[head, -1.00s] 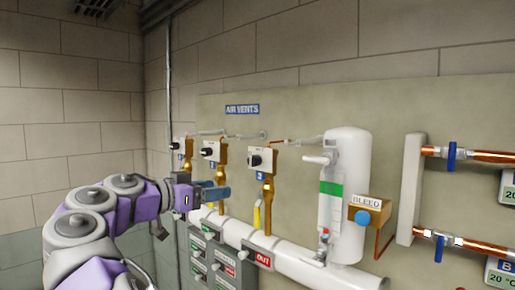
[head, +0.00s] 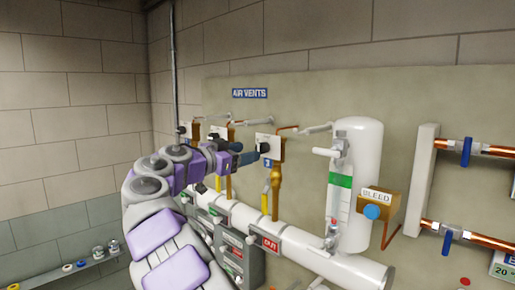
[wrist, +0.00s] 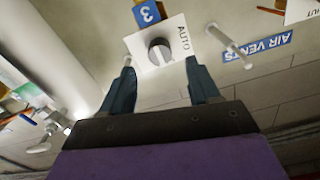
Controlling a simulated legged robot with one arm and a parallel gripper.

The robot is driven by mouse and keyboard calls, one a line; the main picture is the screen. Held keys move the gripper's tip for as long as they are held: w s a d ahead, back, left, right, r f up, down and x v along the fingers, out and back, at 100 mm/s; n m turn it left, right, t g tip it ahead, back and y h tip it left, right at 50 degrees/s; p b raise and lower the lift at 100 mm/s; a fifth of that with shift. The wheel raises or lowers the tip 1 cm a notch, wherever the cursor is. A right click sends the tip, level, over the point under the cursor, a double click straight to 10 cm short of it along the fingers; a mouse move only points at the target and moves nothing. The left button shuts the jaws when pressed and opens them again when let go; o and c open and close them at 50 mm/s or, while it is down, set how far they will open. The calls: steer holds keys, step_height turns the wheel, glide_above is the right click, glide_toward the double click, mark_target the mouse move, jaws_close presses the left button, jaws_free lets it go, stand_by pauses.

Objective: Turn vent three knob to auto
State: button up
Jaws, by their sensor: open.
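The vent three knob (wrist: 160,52) is a round dark grey knob on a white plate printed AUTO (wrist: 182,38). A blue tag marked 3 (wrist: 148,12) is beside the plate. In the head view the knob (head: 264,149) is on the nearest vent plate, partly behind my fingertips. My gripper (wrist: 159,66) is open in the wrist view, its two dark blue fingers on either side of the knob's line, just short of it. No contact shows. The gripper also shows in the head view (head: 247,157), level with the plate.
The AIR VENTS sign (head: 250,93) is above the vents. A second vent plate (head: 221,132) is farther left, behind my arm. A white cylinder (head: 357,180) and the BLEED box (head: 376,198) stand to the right. A white horizontal pipe (head: 310,250) runs below.

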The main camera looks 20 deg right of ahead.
mark_target(262, 148)
steer(key=p+x, duration=0.1)
steer(key=x, duration=0.5)
steer(key=shift+a, duration=0.1)
steer(key=c, duration=1)
